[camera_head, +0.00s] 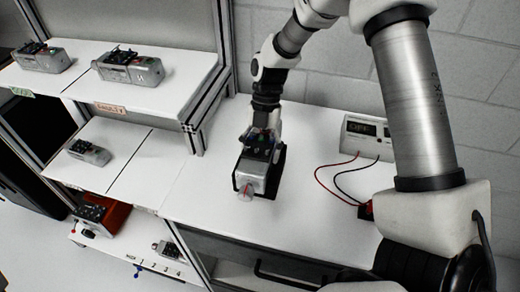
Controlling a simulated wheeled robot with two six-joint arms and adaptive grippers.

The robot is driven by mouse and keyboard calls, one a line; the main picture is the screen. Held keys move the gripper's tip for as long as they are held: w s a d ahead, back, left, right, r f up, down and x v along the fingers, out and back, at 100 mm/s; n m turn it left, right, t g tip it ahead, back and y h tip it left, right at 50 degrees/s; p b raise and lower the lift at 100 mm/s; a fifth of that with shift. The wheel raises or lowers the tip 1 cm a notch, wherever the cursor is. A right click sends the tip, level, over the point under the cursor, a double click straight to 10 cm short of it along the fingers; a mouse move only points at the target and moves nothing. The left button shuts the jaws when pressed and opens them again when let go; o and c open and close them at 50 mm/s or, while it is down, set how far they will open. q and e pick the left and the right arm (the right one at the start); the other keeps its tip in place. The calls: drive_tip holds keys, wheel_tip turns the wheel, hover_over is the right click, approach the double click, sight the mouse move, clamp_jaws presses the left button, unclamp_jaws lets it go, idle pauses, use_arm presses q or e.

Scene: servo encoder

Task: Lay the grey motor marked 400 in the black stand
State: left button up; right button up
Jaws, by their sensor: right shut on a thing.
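A grey motor (254,175) with dark connectors on top is at the left part of the white bench, under my right gripper (259,160). My right gripper reaches down from above and is shut on the motor. Black parts (279,172) flank the motor on both sides; I cannot tell whether they are the black stand or the gripper's fingers. Whether the motor touches the bench or a stand is unclear. No marking such as 400 is readable on it. My left gripper is not in view.
Similar grey motors stand on the upper shelf (175,89) and the lower shelf (150,170) at left. A red box (108,222) is lower down. A meter (366,138) with red and black leads stands at the bench's right. Bare bench (305,205) lies between.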

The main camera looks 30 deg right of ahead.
drive_tip(key=shift+f, duration=0.25)
drive_tip(key=o, duration=1.5)
drive_tip(key=shift+o, duration=1.1)
drive_tip(key=shift+s, duration=0.1)
drive_tip(key=v, duration=1.2)
drive_tip(key=shift+a, duration=0.1)
